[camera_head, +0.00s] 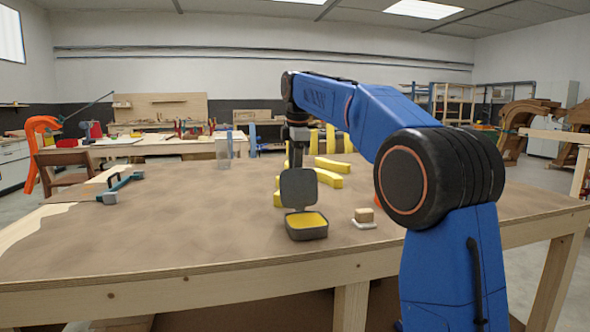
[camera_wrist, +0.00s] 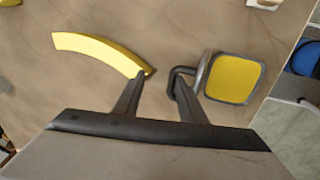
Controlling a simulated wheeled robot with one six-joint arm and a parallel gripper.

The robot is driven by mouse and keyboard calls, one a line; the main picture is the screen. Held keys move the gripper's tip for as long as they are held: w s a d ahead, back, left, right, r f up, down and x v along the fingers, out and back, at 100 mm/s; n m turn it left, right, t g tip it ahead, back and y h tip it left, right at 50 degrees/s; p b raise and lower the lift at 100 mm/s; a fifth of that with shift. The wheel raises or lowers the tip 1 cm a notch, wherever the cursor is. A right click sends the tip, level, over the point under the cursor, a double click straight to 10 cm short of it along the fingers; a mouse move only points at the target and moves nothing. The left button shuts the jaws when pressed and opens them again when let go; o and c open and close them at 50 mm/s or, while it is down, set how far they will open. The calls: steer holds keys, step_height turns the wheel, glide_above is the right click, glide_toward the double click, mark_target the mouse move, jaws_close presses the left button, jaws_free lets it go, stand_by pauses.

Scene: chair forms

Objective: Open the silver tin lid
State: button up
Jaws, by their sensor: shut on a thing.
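The silver tin (camera_head: 307,233) stands on the table, a dark grey square box with a yellow inside. Its lid (camera_head: 298,188) stands upright at the tin's far edge, swung open. In the wrist view the tin (camera_wrist: 232,78) is right of the fingers, its yellow inside facing the camera. A dark bent handle (camera_wrist: 184,70) reaches from the lid towards the right finger. My gripper (camera_wrist: 163,75) is shut on this handle; the exact contact is unclear. In the head view my gripper (camera_head: 297,160) is behind the lid, its fingertips mostly hidden.
Yellow curved pieces (camera_head: 328,178) lie behind the tin; one (camera_wrist: 100,50) passes near the left finger in the wrist view. A tan block on a white base (camera_head: 364,217) stands right of the tin. A blue-grey clamp (camera_head: 121,187) lies far left. The table's left middle is clear.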

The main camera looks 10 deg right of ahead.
steer(key=shift+w+x, duration=0.2)
steer(key=shift+x, duration=0.7)
steer(key=v, duration=1.9)
steer(key=shift+s, duration=0.3)
